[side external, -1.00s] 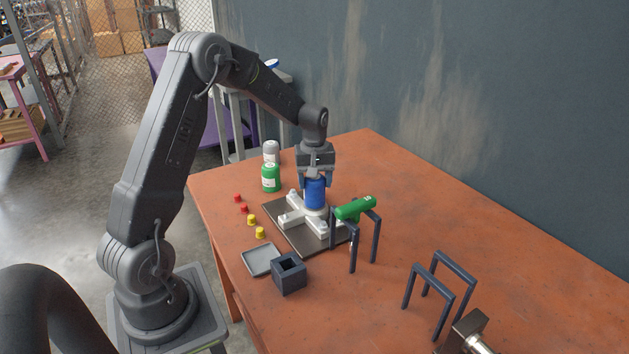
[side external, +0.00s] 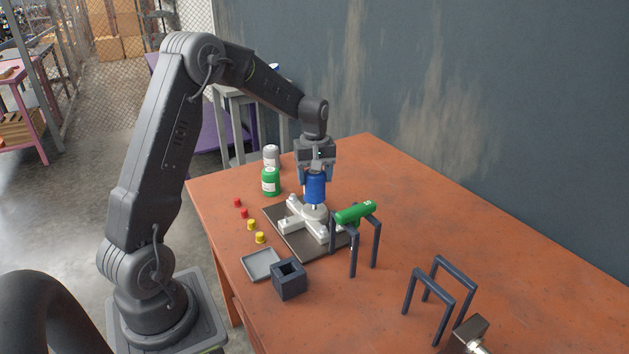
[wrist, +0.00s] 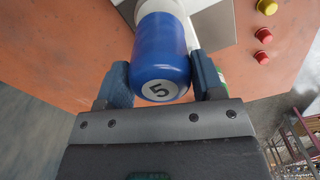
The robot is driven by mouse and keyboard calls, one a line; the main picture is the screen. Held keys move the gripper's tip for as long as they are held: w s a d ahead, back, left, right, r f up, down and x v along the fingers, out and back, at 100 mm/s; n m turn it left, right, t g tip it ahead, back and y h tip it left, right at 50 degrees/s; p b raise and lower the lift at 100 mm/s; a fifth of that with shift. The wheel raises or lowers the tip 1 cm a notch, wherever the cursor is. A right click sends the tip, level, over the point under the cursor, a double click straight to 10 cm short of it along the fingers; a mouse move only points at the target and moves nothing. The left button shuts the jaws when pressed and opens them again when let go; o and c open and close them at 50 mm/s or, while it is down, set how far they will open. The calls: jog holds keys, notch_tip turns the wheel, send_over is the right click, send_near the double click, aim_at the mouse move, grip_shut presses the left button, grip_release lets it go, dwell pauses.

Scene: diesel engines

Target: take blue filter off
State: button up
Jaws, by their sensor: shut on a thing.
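The blue filter (side external: 315,187) is upright in my gripper (side external: 316,172), just above the white engine block (side external: 309,221). A small gap with a thin post shows under the filter, so it looks lifted off its seat. In the wrist view the blue filter (wrist: 160,50) shows its end with a "5" label, between the two fingers of my gripper (wrist: 162,80). The fingers are shut on its sides. The white block stands on a dark mat (side external: 279,230).
A green-and-white canister (side external: 270,181) and a grey one (side external: 271,157) stand behind. Small red and yellow caps (side external: 251,225), a grey tray (side external: 261,265) and a dark square holder (side external: 289,279) are nearby.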

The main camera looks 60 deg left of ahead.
jog(key=shift+r, duration=1.7)
